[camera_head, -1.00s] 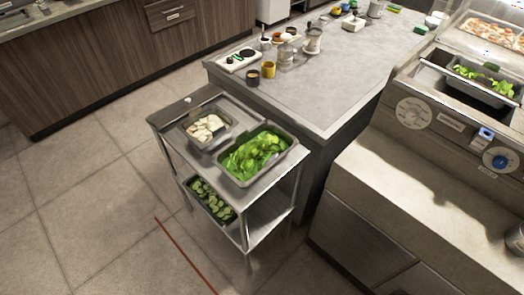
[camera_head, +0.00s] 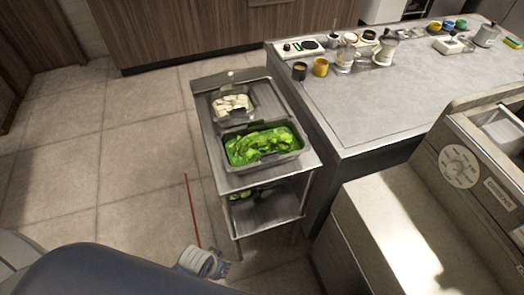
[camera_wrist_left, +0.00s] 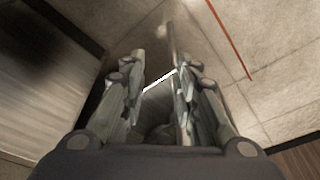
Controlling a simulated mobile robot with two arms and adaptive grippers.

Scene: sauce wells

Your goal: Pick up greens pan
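The greens pan (camera_head: 272,162) is a steel pan full of bright green leaves. It sits on the front half of the top shelf of a metal cart (camera_head: 236,182) in the head view. My left gripper (camera_head: 222,268) shows low in the head view, over the floor to the front left of the cart, apart from the pan and lower in the picture. In the left wrist view its two fingers (camera_wrist_left: 159,72) stand apart with nothing held between them. The pan cannot be made out in the left wrist view. My right gripper is not in view.
A smaller pan with pale pieces (camera_head: 218,114) sits behind the greens on the cart. The lower shelf (camera_head: 268,213) holds a partly hidden green item. A grey counter (camera_head: 385,105) with cups and jars stands to the right. Floor left of the cart is clear.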

